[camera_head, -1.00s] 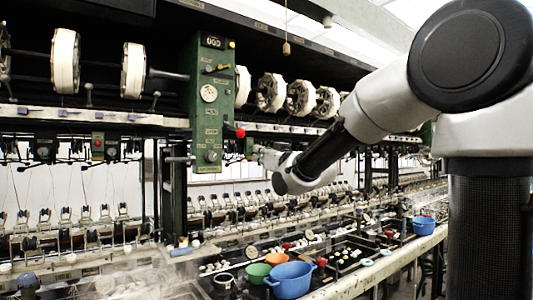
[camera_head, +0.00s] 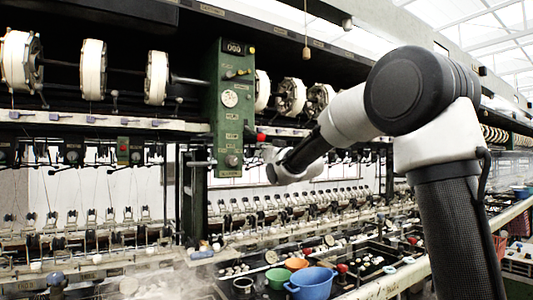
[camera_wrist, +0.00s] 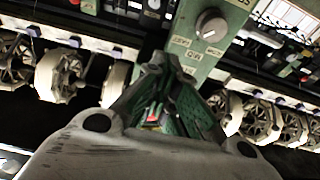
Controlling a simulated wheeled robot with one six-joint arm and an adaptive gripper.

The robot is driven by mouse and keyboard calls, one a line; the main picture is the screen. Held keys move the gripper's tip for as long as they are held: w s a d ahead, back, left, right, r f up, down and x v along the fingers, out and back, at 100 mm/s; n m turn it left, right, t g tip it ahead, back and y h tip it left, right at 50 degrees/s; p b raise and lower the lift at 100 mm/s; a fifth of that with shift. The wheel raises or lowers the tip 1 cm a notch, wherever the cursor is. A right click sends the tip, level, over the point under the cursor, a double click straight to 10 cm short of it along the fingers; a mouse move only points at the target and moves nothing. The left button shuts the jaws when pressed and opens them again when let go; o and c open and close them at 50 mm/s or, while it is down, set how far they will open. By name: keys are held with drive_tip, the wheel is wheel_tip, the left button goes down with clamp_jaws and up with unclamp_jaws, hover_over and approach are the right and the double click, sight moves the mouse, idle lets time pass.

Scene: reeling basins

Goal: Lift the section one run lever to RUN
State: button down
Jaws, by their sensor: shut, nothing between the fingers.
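The green control panel (camera_head: 230,115) stands upright in the middle of the head view. A red knob (camera_head: 260,137), apparently the run lever's end, sticks out at its right edge. My gripper (camera_head: 268,154) is just right of and below this knob; its fingers are small there, and contact cannot be told. In the wrist view my gripper (camera_wrist: 160,66) is shut and empty, its fingertips in front of the green panel (camera_wrist: 190,55) with a grey dial (camera_wrist: 211,25). A small red patch (camera_wrist: 152,116) shows between the finger links; the lever's shaft and position are hidden.
White reels (camera_head: 93,70) line the machine on both sides of the panel. A rail (camera_head: 100,122) runs below them. A blue bowl (camera_head: 312,283), an orange bowl (camera_head: 297,264) and a green bowl (camera_head: 278,277) stand on the basin bench. A cord with a wooden pull (camera_head: 306,53) hangs above.

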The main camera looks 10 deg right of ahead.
sight(264, 136)
drive_tip(key=shift+w+a, duration=0.1)
drive_tip(key=shift+w, duration=0.15)
drive_tip(key=shift+r, duration=0.15)
drive_tip(key=shift+r, duration=0.45)
drive_tip(key=shift+r, duration=0.1)
drive_tip(key=shift+s+r, duration=0.25)
drive_tip(key=shift+r, duration=0.6)
drive_tip(key=shift+s+r, duration=0.2)
drive_tip(key=shift+r, duration=0.65)
